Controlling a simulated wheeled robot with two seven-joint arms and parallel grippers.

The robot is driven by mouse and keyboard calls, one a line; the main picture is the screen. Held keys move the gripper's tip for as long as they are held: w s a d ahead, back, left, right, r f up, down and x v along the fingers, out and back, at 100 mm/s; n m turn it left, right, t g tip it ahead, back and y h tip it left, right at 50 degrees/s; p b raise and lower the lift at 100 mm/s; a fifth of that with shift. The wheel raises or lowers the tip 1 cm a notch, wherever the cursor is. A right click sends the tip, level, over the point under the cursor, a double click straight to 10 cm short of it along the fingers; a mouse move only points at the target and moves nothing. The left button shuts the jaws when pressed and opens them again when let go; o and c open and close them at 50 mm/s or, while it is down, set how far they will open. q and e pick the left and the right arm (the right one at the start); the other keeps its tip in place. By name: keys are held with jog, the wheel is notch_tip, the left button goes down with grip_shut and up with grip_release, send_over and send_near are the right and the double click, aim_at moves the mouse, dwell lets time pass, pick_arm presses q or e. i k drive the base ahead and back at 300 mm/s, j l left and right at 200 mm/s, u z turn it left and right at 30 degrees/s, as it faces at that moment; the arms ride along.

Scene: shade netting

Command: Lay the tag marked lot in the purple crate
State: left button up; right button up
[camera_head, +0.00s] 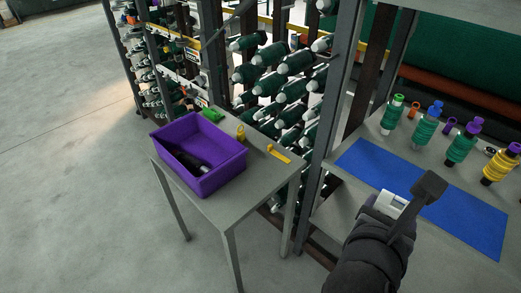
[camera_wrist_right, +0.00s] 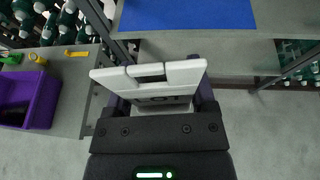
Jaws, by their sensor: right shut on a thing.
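The white tag (camera_wrist_right: 180,72) is held across the jaws of my right gripper (camera_wrist_right: 158,92) in the right wrist view. Dark lettering that appears to read LOT shows on its lower part, partly hidden. The open purple crate (camera_head: 212,184) stands on a small grey table to the left, well apart from the gripper. A dark object (camera_head: 184,158) lies in it. The crate (camera_wrist_right: 42,104) also shows at the left of the right wrist view. My left gripper is not in view.
The blue mat (camera_head: 372,165) lies on the right bench, with several thread spools (camera_head: 425,128) behind it. A grey rack post (camera_head: 338,110) rises between bench and small table. A green piece (camera_head: 211,115), yellow ring (camera_head: 241,133) and yellow piece (camera_head: 279,154) lie beside the crate.

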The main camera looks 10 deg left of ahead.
aim_at(196, 157)
jog(key=i+j+u, duration=0.1)
jog(key=j, duration=0.35)
jog(key=i+j, duration=0.2)
jog(key=j, duration=0.2)
jog(key=i+j+u, duration=0.15)
jog(key=j, duration=0.25)
jog(key=i+j, duration=0.2)
jog(key=j, duration=0.2)
jog(key=i+j+u, duration=0.15)
jog(key=j, duration=0.25)
jog(key=i+l+u, duration=0.1)
jog(key=i, duration=0.25)
